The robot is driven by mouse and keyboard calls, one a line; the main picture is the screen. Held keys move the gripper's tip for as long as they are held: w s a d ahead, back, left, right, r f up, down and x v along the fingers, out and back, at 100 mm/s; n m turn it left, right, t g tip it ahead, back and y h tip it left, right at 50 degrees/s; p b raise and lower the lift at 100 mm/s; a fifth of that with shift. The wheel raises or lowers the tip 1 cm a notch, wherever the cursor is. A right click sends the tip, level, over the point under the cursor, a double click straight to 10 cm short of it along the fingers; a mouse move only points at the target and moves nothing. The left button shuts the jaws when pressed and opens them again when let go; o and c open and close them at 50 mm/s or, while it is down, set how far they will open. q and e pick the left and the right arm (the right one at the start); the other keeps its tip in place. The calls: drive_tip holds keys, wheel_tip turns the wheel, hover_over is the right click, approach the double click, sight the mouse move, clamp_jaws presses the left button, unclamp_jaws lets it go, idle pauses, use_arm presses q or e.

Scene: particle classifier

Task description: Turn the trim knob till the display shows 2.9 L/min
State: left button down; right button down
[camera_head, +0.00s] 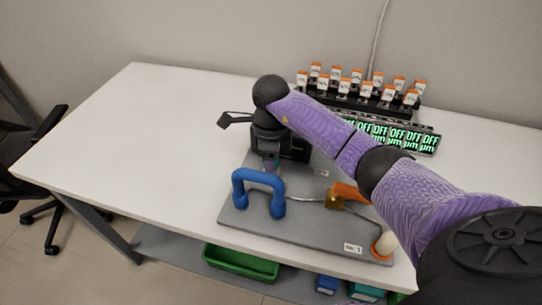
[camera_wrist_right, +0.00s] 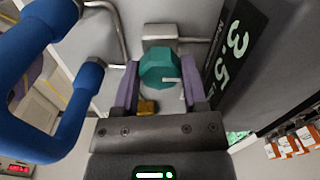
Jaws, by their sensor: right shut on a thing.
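The trim knob (camera_wrist_right: 158,68) is a teal, faceted knob with a pale pointer, seen in the wrist view on a metal fitting. My right gripper (camera_wrist_right: 160,88) is shut on it, with a purple finger on each side. In the head view my right gripper (camera_head: 268,162) points down over the back left of the grey board, and the knob is mostly hidden there. My left gripper is not in view.
A blue arched handle (camera_head: 258,181) stands close in front of my right gripper on the grey board (camera_head: 300,228). A brass valve (camera_head: 333,202) with an orange lever sits to its right. A rack of orange-topped modules (camera_head: 360,95) stands behind. The table's left side is clear.

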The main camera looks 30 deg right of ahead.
drive_tip(key=shift+r+m+p, duration=0.15)
drive_tip(key=shift+m+p, duration=0.35)
drive_tip(key=shift+m, duration=0.5)
drive_tip(key=shift+m+p, duration=0.45)
drive_tip(key=shift+m, duration=0.35)
drive_tip(key=shift+m+p, duration=0.45)
drive_tip(key=shift+m, duration=0.45)
drive_tip(key=shift+m+p, duration=0.4)
drive_tip(key=shift+m, duration=1)
drive_tip(key=m+p, duration=0.3)
drive_tip(key=m, duration=0.3)
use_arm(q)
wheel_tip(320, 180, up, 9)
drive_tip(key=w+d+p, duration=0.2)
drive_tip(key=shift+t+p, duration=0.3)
use_arm(e)
drive_tip(key=m, duration=0.5)
drive_tip(key=shift+w, duration=0.1)
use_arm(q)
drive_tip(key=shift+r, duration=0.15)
